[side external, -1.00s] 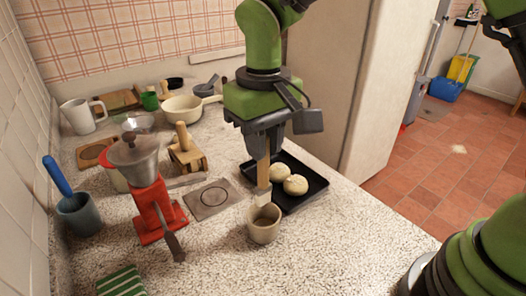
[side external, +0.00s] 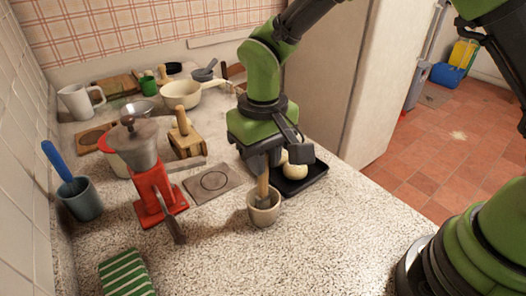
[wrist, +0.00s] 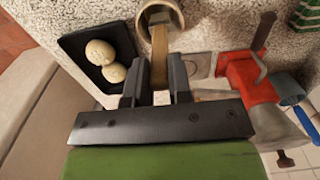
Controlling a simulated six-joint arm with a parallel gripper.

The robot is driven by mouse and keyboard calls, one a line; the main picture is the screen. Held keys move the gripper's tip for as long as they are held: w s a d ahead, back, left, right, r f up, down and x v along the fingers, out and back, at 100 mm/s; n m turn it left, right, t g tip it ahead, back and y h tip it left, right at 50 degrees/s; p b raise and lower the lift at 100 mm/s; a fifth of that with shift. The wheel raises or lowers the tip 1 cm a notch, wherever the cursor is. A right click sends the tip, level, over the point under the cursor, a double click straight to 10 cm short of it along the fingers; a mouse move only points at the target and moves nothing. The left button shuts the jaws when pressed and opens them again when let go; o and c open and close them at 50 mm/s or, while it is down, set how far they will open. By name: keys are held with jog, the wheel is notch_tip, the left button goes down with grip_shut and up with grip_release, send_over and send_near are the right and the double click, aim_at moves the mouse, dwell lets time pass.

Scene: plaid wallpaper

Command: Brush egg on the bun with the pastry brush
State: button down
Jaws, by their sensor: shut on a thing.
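My gripper (side external: 262,160) is shut on the wooden handle of the pastry brush (side external: 262,186), which points down. The brush's lower end is inside a small beige cup (side external: 264,214), and its bristles are hidden there. In the wrist view the brush handle (wrist: 159,56) runs from between the fingers (wrist: 157,78) into the cup (wrist: 178,8). Two pale buns (wrist: 100,52) lie on a black tray (wrist: 76,28). In the side view the buns (side external: 295,170) are partly hidden behind my gripper, on the tray (side external: 312,180) right of the cup.
A red grinder (side external: 152,190) stands left of a grey square plate (side external: 213,181) with a ring mark. A wooden press (side external: 186,140), a cream pan (side external: 182,93) and a white mug (side external: 78,101) stand farther back. A striped green cloth (side external: 126,272) lies in front.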

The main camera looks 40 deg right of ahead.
jog(key=shift+f, duration=0.6)
dwell(1.7)
jog(key=shift+r, duration=3.6)
